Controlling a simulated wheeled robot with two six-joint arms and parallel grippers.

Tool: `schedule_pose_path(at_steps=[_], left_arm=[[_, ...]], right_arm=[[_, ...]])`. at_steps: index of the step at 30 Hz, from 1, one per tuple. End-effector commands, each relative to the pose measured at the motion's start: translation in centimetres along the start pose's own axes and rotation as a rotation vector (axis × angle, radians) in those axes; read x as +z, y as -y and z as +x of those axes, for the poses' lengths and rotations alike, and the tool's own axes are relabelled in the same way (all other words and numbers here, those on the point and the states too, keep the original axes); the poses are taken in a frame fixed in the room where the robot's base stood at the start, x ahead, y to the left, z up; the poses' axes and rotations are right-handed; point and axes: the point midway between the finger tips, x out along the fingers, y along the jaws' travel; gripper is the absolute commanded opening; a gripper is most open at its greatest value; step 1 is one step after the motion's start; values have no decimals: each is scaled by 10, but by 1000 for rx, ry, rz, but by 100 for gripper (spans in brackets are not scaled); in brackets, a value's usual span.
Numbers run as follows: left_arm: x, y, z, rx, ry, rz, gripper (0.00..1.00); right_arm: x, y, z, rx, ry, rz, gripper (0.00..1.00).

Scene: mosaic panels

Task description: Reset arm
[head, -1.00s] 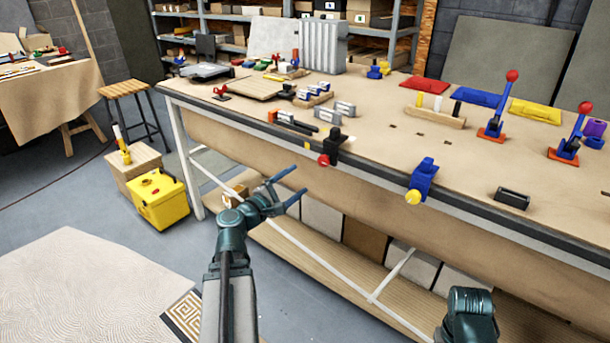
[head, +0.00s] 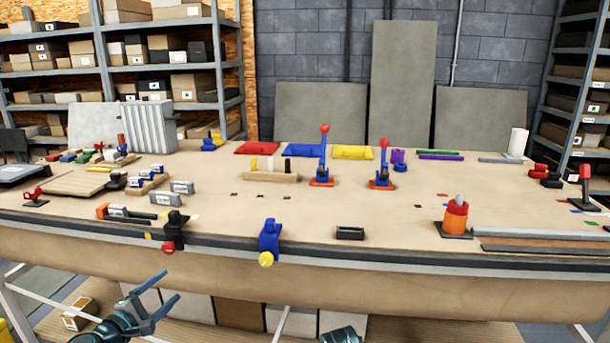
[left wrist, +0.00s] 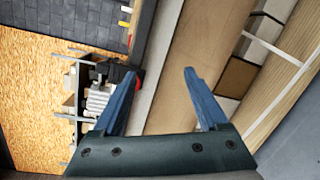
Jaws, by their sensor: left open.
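My left gripper (head: 158,293) is at the lower left of the head view, in front of the workbench's front side and below its top edge. Its two blue fingers are spread apart with nothing between them. The left wrist view also shows the open left gripper (left wrist: 160,88), with the bench side and lower shelf beyond it. A part of my right arm (head: 341,335) shows at the bottom edge of the head view. Its gripper is out of sight.
The workbench (head: 330,215) spans the view. A black clamp with a red knob (head: 174,232) and a blue clamp with a yellow knob (head: 269,240) jut from its front edge. Toggle levers, coloured bags and an orange holder (head: 455,216) stand on top. Shelves (head: 180,68) stand behind.

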Motion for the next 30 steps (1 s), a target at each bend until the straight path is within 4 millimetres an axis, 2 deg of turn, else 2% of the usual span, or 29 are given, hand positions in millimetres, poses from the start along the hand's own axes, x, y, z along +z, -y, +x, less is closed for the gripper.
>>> schedule_pose_path(at_steps=[1,3,5,6,9,11,15,18,21,24,30], left_arm=[[26,23,17,-85,54,68,76],[60,59,35,-215,133,183,76],[88,92,45,-327,205,289,76],[106,114,49,-404,255,364,76],[147,168,51,-587,384,552,76],[167,198,47,-692,460,666,76],[203,257,27,-928,635,938,76],[218,287,8,-1078,742,1125,76],[227,305,-8,-1199,823,1282,76],[232,315,-21,-1298,882,1412,76],[240,322,-41,-1458,962,1634,76]], right_arm=[[0,0,0,0,0,0,50],[0,0,0,0,0,0,50],[0,0,0,0,0,0,50],[0,0,0,0,0,0,50],[0,0,0,0,0,0,50],[0,0,0,0,0,0,50],[0,0,0,0,0,0,50],[0,0,0,0,0,0,50],[0,0,0,0,0,0,50],[0,0,0,0,0,0,50],[0,0,0,0,0,0,50]])
